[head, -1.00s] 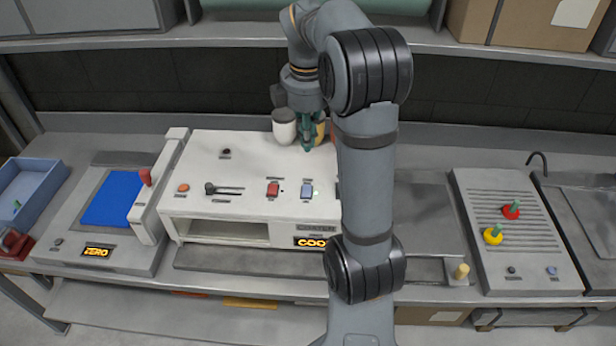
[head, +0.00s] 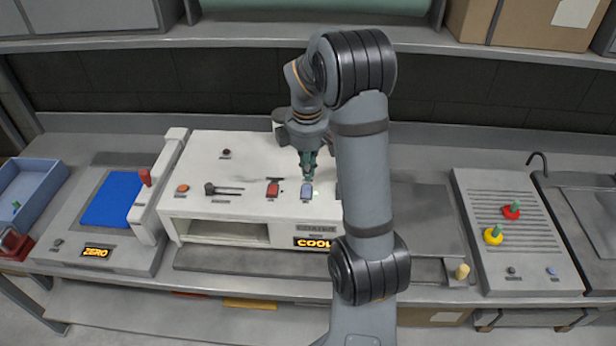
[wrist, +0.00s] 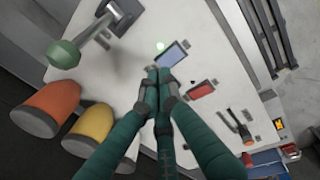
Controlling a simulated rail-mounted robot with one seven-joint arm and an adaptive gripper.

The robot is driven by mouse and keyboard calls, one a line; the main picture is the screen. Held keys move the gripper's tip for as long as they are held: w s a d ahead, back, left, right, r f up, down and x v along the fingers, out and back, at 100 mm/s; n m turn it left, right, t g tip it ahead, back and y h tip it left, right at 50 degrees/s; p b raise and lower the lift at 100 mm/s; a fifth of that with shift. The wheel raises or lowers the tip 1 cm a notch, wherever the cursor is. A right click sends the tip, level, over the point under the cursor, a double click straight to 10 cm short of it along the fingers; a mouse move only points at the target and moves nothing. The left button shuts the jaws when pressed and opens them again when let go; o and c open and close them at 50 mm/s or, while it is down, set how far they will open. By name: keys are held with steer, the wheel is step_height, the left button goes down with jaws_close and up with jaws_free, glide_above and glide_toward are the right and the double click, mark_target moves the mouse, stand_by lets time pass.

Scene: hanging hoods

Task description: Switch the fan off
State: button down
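The white machine (head: 250,150) stands in the middle of the bench and has a blue rocker switch (head: 307,191) and a red rocker switch (head: 273,189) on its top. I cannot read which switch is the fan's. My gripper (head: 308,178) points down just behind the blue switch. In the wrist view its green fingers are together and empty, with the tips close to the blue switch (wrist: 172,55). The red switch (wrist: 202,90) lies beside it. I cannot tell whether the fingertips touch the blue switch.
A slider (head: 222,190) and an orange button (head: 183,188) are to the left on the machine top.

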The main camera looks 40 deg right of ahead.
mark_target(308, 186)
steer(key=shift+w+d+f, duration=0.1)
steer(key=shift+w+f, duration=0.05)
steer(key=shift+f, duration=1.4)
steer(key=shift+w+f, duration=0.1)
steer(key=shift+f, duration=0.4)
steer(key=shift+d+r, duration=0.1)
steer(key=shift+s+a, duration=0.2)
